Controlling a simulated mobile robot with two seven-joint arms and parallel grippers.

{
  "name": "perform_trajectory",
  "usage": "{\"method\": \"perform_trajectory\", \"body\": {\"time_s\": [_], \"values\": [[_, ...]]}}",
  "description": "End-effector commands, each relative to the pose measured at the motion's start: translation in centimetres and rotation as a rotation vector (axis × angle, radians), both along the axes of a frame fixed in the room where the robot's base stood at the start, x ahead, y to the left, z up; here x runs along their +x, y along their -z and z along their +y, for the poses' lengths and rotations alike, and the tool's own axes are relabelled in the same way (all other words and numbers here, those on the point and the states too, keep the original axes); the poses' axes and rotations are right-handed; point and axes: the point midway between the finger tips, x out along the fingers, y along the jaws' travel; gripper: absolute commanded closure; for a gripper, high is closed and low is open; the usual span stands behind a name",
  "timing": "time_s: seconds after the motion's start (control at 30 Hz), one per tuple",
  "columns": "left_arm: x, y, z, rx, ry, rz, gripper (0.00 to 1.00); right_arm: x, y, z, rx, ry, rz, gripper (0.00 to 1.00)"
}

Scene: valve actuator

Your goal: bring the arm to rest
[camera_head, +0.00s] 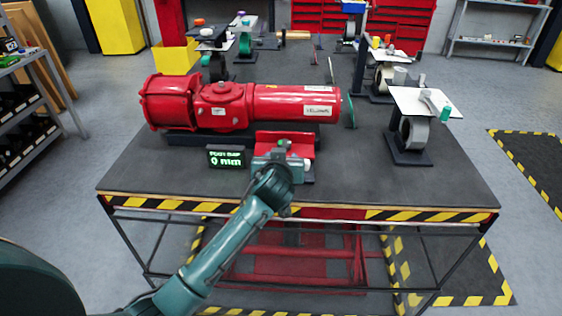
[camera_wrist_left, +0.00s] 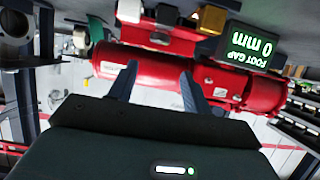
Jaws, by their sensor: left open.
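My left arm comes in from the lower left in the head view, and its gripper (camera_head: 284,163) is at the near side of the table, in front of the red valve actuator (camera_head: 228,106). In the left wrist view the two dark fingers of the left gripper (camera_wrist_left: 160,84) are spread apart with nothing between them. The red actuator (camera_wrist_left: 226,88) shows beyond the fingertips, apparently upside down. Whether the fingers touch anything is not clear. My right gripper is in neither view.
The actuator lies on a dark worktable (camera_head: 350,182) with a striped front edge. A display (camera_head: 226,157) reading "FOOT GAP 0 mm" stands left of my gripper; it also shows in the wrist view (camera_wrist_left: 250,46). A stand with a grey ring (camera_head: 413,133) is at the right. The table's front right is clear.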

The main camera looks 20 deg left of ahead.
Motion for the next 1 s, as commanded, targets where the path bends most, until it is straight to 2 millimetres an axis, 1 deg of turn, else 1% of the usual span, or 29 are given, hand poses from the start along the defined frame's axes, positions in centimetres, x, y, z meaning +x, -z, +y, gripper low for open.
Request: {"method": "perform_trajectory", "body": {"time_s": [0.43,0.5,0.57,0.67,0.7,0.77,0.8,0.87,0.9,0.97,1.0], "values": [[0.0,0.0,0.0,-0.001,0.001,0.001,0.51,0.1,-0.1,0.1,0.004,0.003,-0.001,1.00],[-0.2,0.5,-0.1,0.000,0.007,0.008,0.51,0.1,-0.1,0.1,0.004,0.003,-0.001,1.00],[-1.0,1.7,-0.3,0.000,0.028,0.028,0.51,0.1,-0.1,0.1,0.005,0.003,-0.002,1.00],[-3.4,5.4,-0.9,0.005,0.096,0.085,0.51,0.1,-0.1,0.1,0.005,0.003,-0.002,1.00],[-4.9,7.3,-1.3,0.005,0.132,0.114,0.51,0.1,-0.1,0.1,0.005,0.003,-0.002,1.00],[-7.5,10.2,-1.8,0.005,0.193,0.154,0.51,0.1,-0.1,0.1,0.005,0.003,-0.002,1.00],[-9.5,12.0,-2.2,0.003,0.234,0.181,0.51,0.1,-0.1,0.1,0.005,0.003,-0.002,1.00],[-12.6,14.5,-2.6,-0.003,0.293,0.213,0.51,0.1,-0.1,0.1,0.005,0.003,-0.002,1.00],[-14.8,15.9,-2.9,-0.006,0.330,0.231,0.51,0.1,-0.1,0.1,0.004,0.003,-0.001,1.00],[-18.1,17.7,-3.2,-0.012,0.379,0.252,0.51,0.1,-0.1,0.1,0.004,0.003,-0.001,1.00],[-20.2,18.7,-3.4,-0.016,0.406,0.262,0.51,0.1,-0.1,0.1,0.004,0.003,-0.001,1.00]]}}
